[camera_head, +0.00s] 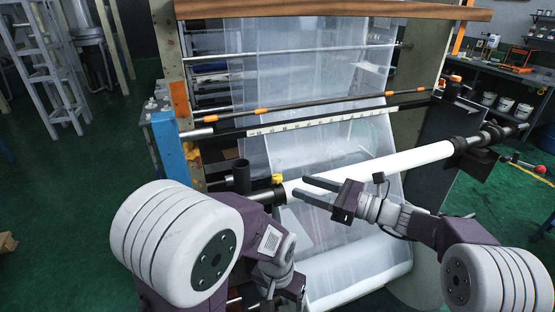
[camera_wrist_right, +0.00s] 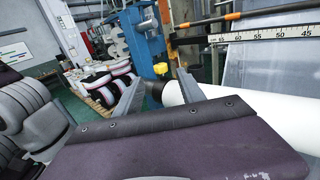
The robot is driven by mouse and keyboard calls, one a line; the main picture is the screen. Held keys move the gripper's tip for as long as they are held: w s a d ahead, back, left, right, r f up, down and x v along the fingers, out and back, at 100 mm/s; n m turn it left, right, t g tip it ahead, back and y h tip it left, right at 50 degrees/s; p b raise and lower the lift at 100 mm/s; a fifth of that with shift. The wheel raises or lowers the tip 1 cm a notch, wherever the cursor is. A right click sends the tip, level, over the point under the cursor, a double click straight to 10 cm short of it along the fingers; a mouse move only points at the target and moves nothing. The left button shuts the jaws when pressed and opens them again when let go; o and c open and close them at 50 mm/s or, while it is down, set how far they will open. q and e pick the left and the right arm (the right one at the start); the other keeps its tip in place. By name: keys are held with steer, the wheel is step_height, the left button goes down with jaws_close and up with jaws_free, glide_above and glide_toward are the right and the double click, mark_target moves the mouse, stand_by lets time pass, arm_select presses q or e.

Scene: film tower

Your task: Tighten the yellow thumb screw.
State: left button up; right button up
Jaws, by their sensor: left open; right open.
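The yellow thumb screw (camera_head: 278,179) sits on top of a black collar at the left end of the white film roll (camera_head: 375,172). In the right wrist view the screw (camera_wrist_right: 160,69) shows between and just beyond my right fingertips, on the dark collar. My right gripper (camera_head: 299,187) is open and empty. It is just right of the screw in the head view, its fingers pointing left over the roll, apart from the screw. My left gripper (camera_head: 286,297) is low at the bottom edge, away from the screw. It is open, its fingertips barely visible.
The film tower has a blue post (camera_head: 171,145) at the left and a ruler bar (camera_head: 320,120) with orange-marked rods above the roll. A black upright tube (camera_head: 241,176) stands left of the screw. A workbench (camera_head: 500,85) is at the right. Green floor is open at the left.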

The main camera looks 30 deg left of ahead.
mark_target(277, 176)
steer(key=a+p, duration=0.2)
steer(key=a, duration=0.7)
